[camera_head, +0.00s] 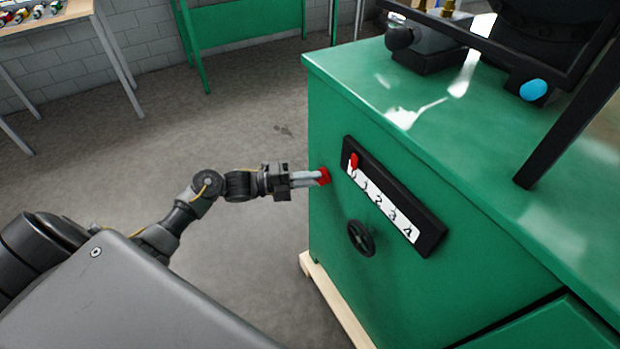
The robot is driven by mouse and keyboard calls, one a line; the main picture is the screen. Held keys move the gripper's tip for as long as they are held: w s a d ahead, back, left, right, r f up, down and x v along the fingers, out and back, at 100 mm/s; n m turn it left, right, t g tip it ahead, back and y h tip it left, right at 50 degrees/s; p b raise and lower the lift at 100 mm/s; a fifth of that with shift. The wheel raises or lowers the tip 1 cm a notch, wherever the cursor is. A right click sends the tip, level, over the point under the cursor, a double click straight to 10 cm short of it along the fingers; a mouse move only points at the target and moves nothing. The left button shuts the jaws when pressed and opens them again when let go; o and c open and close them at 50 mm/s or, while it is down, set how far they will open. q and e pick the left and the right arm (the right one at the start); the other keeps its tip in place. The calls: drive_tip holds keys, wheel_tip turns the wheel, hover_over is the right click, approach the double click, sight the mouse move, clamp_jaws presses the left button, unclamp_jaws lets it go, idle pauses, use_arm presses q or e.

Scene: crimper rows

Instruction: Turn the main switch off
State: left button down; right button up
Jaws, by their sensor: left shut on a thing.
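A red main switch (325,176) sits on the left edge of the green machine cabinet's front (335,215). My left gripper (318,177) reaches in from the left and is shut on the red switch. The fingers cover part of it, so I cannot tell which position it is in. My right gripper is not in view.
A black handwheel (361,239) is below. A wooden pallet (335,300) lies under the cabinet.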

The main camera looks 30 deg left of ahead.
use_arm(q)
drive_tip(key=shift+f, duration=0.1)
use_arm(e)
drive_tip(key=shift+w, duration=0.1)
use_arm(q)
drive_tip(key=shift+s+d+f+n+t+y+p, duration=0.15)
drive_tip(key=shift+n+t+y+p, duration=0.85)
drive_tip(key=shift+n, duration=2.7)
drive_tip(key=shift+d+f+n+t+h+p, duration=0.1)
drive_tip(key=shift+n+t+p, duration=0.35)
drive_tip(key=shift+n+t, duration=2.3)
drive_tip(key=shift+s+d+f+n+t+y+p, duration=0.15)
drive_tip(key=shift+n+t+y+p, duration=0.45)
drive_tip(key=shift+n, duration=4.05)
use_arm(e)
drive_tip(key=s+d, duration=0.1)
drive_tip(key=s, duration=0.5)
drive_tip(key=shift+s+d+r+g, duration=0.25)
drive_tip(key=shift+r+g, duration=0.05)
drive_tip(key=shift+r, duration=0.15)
use_arm(q)
drive_tip(key=shift+n, duration=0.3)
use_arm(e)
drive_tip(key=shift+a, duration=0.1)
